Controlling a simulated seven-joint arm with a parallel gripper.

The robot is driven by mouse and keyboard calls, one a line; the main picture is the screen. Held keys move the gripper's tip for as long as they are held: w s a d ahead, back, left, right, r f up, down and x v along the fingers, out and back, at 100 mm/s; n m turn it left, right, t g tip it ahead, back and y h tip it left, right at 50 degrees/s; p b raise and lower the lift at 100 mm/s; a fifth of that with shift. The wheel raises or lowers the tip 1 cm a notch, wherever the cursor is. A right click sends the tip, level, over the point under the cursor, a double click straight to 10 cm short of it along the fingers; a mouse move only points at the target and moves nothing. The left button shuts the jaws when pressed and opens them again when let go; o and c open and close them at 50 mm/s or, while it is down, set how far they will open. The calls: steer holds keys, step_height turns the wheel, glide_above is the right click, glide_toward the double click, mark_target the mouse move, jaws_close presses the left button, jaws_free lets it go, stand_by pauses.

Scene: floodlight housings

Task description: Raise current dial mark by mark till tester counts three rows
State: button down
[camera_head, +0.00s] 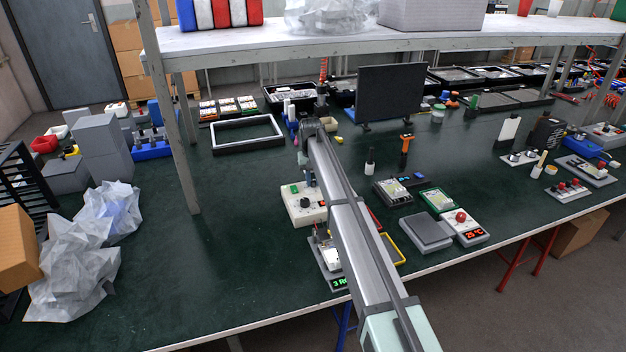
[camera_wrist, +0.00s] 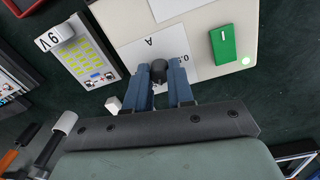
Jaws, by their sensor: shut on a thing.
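The cream current supply box (camera_head: 303,207) stands on the green bench, left of my arm. In the wrist view its face (camera_wrist: 115,20) carries a white plate marked "A" and a partly covered "0.", a green switch (camera_wrist: 223,46) and a small bright light (camera_wrist: 245,62). My gripper (camera_wrist: 160,82) is shut on the black dial (camera_wrist: 158,70), one blue finger on each side. The dial's pointer and most of its scale are hidden. The tester (camera_head: 333,283) sits in front of the box, and its green display (camera_head: 340,282) begins "3 R"; my arm covers the rest.
A panel with rows of yellow squares (camera_wrist: 88,52) lies beside the supply in the wrist view. A grey-lidded box (camera_head: 426,231) and a red-button unit (camera_head: 463,227) stand right of my arm. A shelf post (camera_head: 180,130) rises at left.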

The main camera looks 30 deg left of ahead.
steer(key=shift+m, duration=0.6)
steer(key=c, duration=1)
jaws_free()
steer(key=r, duration=1.4)
steer(key=shift+s+a, duration=0.1)
steer(key=shift+a, duration=0.1)
